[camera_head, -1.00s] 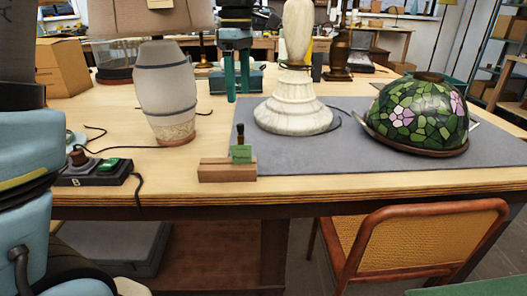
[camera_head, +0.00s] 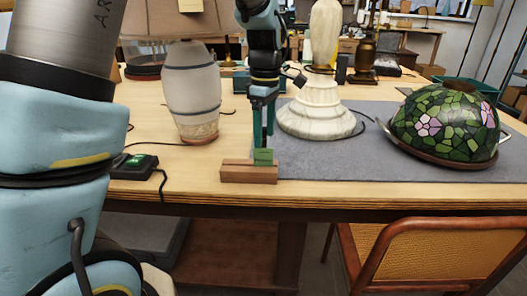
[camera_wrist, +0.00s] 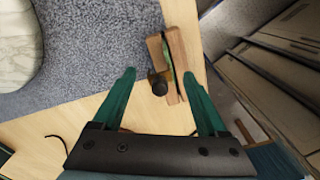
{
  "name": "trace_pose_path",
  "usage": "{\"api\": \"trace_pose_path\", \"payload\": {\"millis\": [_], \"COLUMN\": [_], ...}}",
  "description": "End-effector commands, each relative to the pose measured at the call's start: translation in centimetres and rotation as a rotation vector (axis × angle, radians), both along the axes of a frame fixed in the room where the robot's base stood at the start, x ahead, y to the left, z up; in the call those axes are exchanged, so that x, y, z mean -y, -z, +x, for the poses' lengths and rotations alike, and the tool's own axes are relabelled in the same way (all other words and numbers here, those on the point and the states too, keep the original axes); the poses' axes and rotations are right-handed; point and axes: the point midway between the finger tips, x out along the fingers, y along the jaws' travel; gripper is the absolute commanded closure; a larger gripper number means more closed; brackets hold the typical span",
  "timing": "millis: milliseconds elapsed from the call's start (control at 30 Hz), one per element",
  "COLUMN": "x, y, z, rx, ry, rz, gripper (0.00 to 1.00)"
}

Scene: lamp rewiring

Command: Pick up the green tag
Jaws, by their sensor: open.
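In the wrist view, the tag (camera_wrist: 168,62) shows as a thin green strip along the wooden block (camera_wrist: 179,50). A dark round-topped piece (camera_wrist: 158,85) stands beside it. My gripper (camera_head: 264,140) is above and behind the tag in the head view, pointing down. In the wrist view, its teal fingers (camera_wrist: 159,73) are spread apart with the block and dark piece between them, nothing gripped. Whether the fingers touch anything cannot be told.
A grey mat (camera_head: 340,167) holds a pale lamp base (camera_head: 317,108) and a stained-glass shade (camera_head: 446,124). A ceramic lamp body (camera_head: 192,92) stands left of the block. A black box (camera_head: 133,167) with a cord lies at left. A chair (camera_head: 425,262) is in front.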

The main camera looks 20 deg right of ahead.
Motion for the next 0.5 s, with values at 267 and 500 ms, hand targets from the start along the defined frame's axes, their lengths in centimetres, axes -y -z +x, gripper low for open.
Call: {"api": "trace_pose_path", "payload": {"millis": [267,500], "x": [0.00,0.00], "y": [0.04,0.02], "z": [0.01,0.01], "rx": [0.000,0.000], "ry": [0.000,0.000], "rz": [0.000,0.000], "gripper": [0.34,0.61]}}
